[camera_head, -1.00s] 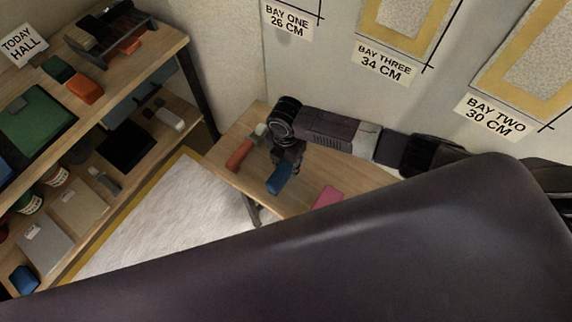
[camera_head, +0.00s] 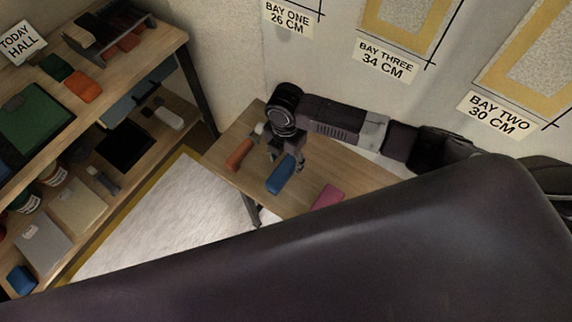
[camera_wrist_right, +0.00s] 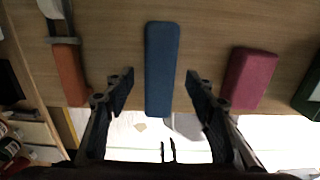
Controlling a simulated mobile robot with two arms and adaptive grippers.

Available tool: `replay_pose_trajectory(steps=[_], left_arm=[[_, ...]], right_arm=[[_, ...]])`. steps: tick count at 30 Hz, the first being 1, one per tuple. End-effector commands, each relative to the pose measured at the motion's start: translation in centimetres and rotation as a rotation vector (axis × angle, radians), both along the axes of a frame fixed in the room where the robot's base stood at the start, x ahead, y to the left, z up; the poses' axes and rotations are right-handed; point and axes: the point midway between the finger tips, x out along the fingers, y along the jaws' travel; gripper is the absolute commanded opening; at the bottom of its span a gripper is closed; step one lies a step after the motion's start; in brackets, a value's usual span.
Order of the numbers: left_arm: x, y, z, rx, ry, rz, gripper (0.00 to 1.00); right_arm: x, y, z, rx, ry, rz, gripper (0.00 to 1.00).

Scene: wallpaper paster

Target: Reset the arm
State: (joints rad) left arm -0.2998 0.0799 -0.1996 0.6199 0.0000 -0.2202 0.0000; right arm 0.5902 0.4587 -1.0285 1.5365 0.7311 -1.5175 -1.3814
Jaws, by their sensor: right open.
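My right gripper (camera_head: 287,160) is over the small wooden table (camera_head: 228,160) in the head view. In the right wrist view my right gripper (camera_wrist_right: 158,88) is open, with one finger on each side of a blue block (camera_wrist_right: 160,65) and a gap to it. The blue block (camera_head: 281,174) lies on the table below the gripper in the head view. My left gripper is not in view.
A wooden shelf (camera_head: 160,52) with boxes, tubs and blocks stands at the left. A white mat (camera_head: 150,215) with a yellow edge lies on the floor. The wall behind carries signs such as BAY THREE (camera_head: 385,62). My dark arm link covers the lower right.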

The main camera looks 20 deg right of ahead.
Motion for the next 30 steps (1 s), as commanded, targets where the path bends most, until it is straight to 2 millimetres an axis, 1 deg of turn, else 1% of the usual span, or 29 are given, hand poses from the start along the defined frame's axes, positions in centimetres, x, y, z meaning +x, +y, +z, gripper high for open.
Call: replay_pose_trajectory(steps=[1, 3, 6, 9, 14, 16, 17, 25, 30], left_arm=[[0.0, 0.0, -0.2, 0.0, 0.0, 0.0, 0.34], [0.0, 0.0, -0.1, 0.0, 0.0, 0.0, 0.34], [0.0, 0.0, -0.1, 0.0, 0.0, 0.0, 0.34], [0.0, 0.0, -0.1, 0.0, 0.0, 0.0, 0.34], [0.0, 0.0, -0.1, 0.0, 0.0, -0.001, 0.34], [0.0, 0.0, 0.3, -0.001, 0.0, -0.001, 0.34], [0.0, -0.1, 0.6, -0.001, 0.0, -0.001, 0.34], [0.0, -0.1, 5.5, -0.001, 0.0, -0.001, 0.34], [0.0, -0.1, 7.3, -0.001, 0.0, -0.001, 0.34]], right_arm=[[0.1, 0.1, 0.9, 0.002, -0.004, 0.0, 0.5], [0.1, 0.1, 2.0, 0.001, -0.004, 0.0, 0.5], [0.0, 0.1, 3.0, 0.0, -0.002, -0.002, 0.5], [0.0, 0.1, 3.5, 0.001, -0.001, -0.002, 0.5], [-0.1, 0.1, 3.7, 0.0, 0.0, -0.002, 0.5], [-0.1, 0.1, 4.0, 0.0, 0.0, -0.002, 0.5], [-0.1, 0.1, 4.3, 0.0, 0.0, -0.002, 0.5], [-0.1, 0.1, 9.2, 0.0, 0.0, -0.001, 0.5], [-0.1, 0.1, 11.0, 0.0, 0.0, -0.001, 0.5]])
